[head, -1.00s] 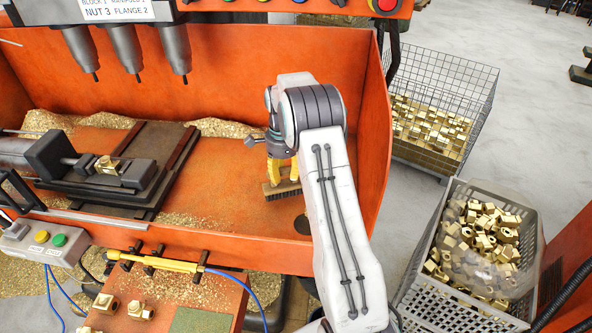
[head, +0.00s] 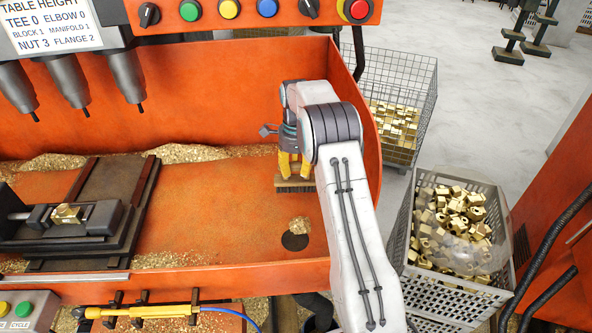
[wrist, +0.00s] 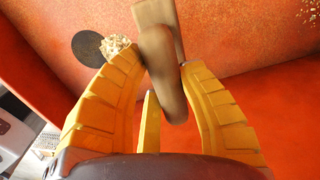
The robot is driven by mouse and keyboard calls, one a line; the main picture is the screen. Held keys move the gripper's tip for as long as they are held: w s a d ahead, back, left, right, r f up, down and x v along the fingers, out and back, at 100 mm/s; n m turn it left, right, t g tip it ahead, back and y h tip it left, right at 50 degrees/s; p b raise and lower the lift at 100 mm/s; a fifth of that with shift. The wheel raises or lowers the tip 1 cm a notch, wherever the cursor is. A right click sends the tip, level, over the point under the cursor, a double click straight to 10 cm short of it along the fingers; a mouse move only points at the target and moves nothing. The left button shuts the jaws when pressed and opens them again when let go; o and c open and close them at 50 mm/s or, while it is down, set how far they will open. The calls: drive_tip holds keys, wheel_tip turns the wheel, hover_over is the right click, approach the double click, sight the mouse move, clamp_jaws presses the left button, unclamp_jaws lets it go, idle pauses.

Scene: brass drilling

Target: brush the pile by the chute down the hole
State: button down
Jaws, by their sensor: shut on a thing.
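My gripper (head: 293,165) has yellow fingers and is shut on a brush (head: 295,187), whose bristles face down to the orange tray floor. The brush's wooden handle (wrist: 158,55) runs up between the fingers in the wrist view. A small pile of brass chips (head: 299,225) lies at the upper right edge of the dark round hole (head: 295,242). The brush is behind this pile, apart from it. The wrist view also shows the pile (wrist: 116,46) beside the hole (wrist: 88,47). Whether the bristles touch the floor cannot be told.
Longer banks of chips (head: 185,153) lie along the tray's back wall. A vise (head: 75,215) holding a brass part stands on the left. A grey crate of brass parts (head: 455,290) and a wire basket (head: 395,90) stand outside to the right. The middle floor is mostly clear.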

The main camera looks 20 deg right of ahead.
sight(296, 181)
drive_tip(key=shift+s+f, duration=0.1)
drive_tip(key=shift+s, duration=0.05)
drive_tip(key=shift+f+m+b, duration=0.25)
drive_tip(key=shift+m+b, duration=0.05)
drive_tip(key=shift+b, duration=0.05)
wheel_tip(296, 181, down, 6)
drive_tip(key=b, duration=0.4)
drive_tip(key=shift+r+b, duration=0.2)
drive_tip(key=shift+b, duration=0.15)
drive_tip(key=s+b, duration=0.1)
drive_tip(key=s+a+b, duration=0.1)
drive_tip(key=s+b, duration=0.1)
drive_tip(key=shift+a+r+b, duration=0.25)
drive_tip(key=shift+a+b, duration=0.05)
drive_tip(key=shift+s+a+b, duration=0.2)
drive_tip(key=shift+s+b, duration=0.25)
drive_tip(key=shift+s+a+b, duration=0.2)
drive_tip(key=shift+s+b, duration=0.25)
wheel_tip(296, 181, up, 6)
drive_tip(key=p, duration=0.5)
drive_tip(key=shift+w, duration=0.1)
